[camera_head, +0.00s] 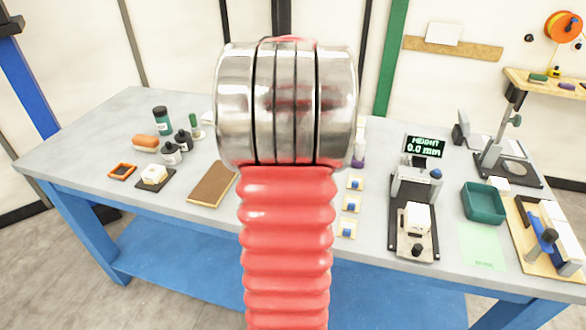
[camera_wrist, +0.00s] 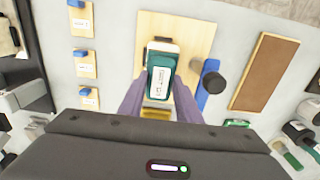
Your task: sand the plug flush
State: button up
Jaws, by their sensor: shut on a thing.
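In the wrist view, my gripper (camera_wrist: 162,98) is shut on a green block with a white label (camera_wrist: 163,64). I take it to be the sanding block. It is over a light wooden board (camera_wrist: 198,32). A white block (camera_wrist: 158,46) on that board shows just past the green block's far end and is partly hidden by it. I cannot tell whether the two touch. No plug can be made out. A blue clamp (camera_wrist: 204,97) with a black knob (camera_wrist: 213,82) is beside them. In the head view, my arm hides the gripper and this board.
In the head view, a brown board (camera_head: 213,184) is left of my arm and small wooden plates (camera_head: 350,203) are right of it. Farther right stand a height gauge (camera_head: 403,215), a teal tray (camera_head: 484,203) and another clamp fixture (camera_head: 549,241). Bottles (camera_head: 171,153) stand left.

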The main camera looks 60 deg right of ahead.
jog(key=shift+a, duration=0.1)
jog(key=shift+s+a, duration=0.2)
jog(key=shift+a, duration=1.2)
jog(key=shift+f, duration=0.1)
jog(key=shift+w+d, duration=0.2)
jog(key=shift+d, duration=1.35)
jog(key=shift+a, duration=0.1)
jog(key=shift+s+a, duration=0.15)
jog(key=shift+a, duration=0.6)
jog(key=shift+s+a, duration=0.1)
jog(key=shift+a, duration=0.65)
jog(key=shift+d+r, duration=0.1)
jog(key=shift+r, duration=3.5)
